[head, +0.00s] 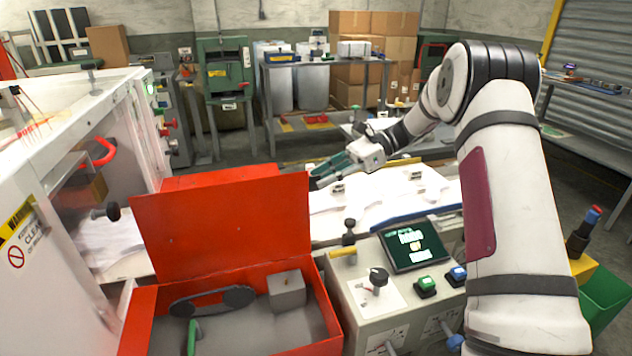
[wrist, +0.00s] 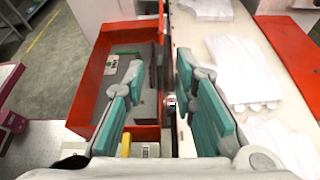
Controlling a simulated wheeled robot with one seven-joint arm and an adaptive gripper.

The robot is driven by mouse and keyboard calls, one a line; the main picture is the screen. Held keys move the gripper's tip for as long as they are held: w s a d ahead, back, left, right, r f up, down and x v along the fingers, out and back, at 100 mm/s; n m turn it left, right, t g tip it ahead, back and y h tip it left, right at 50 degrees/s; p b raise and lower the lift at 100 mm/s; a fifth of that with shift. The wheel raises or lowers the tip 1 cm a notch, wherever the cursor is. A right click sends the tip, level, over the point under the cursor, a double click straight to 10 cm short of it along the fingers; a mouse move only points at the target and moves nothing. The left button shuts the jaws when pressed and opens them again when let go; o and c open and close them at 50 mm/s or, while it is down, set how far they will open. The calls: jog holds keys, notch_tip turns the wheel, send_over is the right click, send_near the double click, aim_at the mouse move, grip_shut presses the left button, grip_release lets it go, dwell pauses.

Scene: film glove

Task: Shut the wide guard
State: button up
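The wide guard is a red panel (head: 222,228) standing upright, hinged along the back of an open red box (head: 136,325). In the wrist view the guard shows nearly edge-on as a narrow strip (wrist: 163,30). My gripper (head: 322,172), with teal fingers, is at the right of the guard's upper right corner. In the wrist view my gripper (wrist: 160,72) is open, one finger on the box side and one on the white-table side of the guard's line. I see gaps beside the strip; contact is not clear.
A control console (head: 370,300) with a screen and buttons stands right of the box. White film sheets (head: 385,195) lie on the table behind. A white machine cabinet (head: 60,240) with a red handle is at the left. A green bin (head: 607,300) stands at the right.

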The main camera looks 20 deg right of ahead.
jog(key=shift+x, duration=1.4)
jog(key=shift+c, duration=0.2)
grip_shut()
jog(key=shift+s, duration=0.1)
